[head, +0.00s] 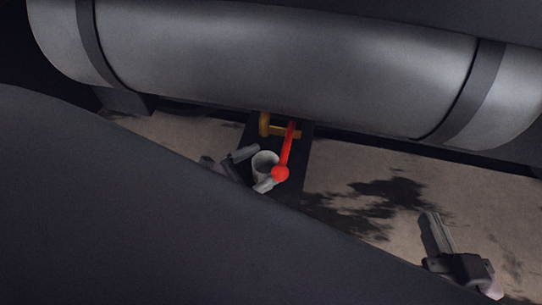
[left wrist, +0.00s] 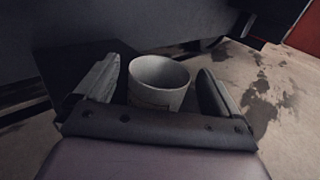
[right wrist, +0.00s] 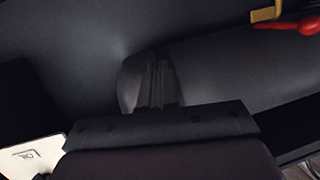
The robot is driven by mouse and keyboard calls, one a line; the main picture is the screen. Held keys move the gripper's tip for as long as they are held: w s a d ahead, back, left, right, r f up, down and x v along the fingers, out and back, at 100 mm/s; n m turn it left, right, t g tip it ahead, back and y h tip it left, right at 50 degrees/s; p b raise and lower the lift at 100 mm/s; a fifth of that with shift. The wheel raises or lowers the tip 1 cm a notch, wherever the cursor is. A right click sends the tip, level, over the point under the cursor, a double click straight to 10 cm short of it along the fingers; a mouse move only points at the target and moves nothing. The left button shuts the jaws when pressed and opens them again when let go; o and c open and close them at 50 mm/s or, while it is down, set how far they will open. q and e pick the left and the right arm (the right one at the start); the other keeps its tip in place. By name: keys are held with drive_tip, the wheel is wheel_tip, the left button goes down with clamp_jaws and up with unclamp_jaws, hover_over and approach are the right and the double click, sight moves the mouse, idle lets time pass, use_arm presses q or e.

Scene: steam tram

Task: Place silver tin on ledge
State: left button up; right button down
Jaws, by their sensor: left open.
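The silver tin (head: 264,160), an open-topped grey cup shape, stands upright over a dark narrow slab (head: 292,186) below the big boiler. It also shows in the left wrist view (left wrist: 160,80). My left gripper (head: 254,169) is open, with one finger on each side of the tin; in the left wrist view (left wrist: 156,92) small gaps show beside it. I cannot tell whether the dark slab is the ledge. The tin's base is partly hidden by my gripper. My right gripper (head: 437,233) is empty at lower right; its fingers look together in the right wrist view (right wrist: 156,80).
A red lever (head: 286,150) with a ball end hangs just right of the tin. A brass fitting (head: 266,124) is behind it. The grey boiler (head: 290,65) spans overhead. A white marked card (right wrist: 32,158) shows in the right wrist view. Stained floor (head: 345,180) lies clear to the right.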

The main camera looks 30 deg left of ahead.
use_arm(q)
drive_tip(key=p+v, duration=0.1)
drive_tip(key=v, duration=0.7)
drive_tip(key=shift+a+p, duration=0.1)
drive_tip(key=shift+p, duration=0.2)
use_arm(e)
drive_tip(key=shift+w+a+f+m+g, duration=0.1)
drive_tip(key=shift+w+a+m+g, duration=0.2)
drive_tip(key=shift+a+m+g, duration=0.25)
drive_tip(key=shift+a, duration=0.1)
drive_tip(key=shift+w, duration=0.1)
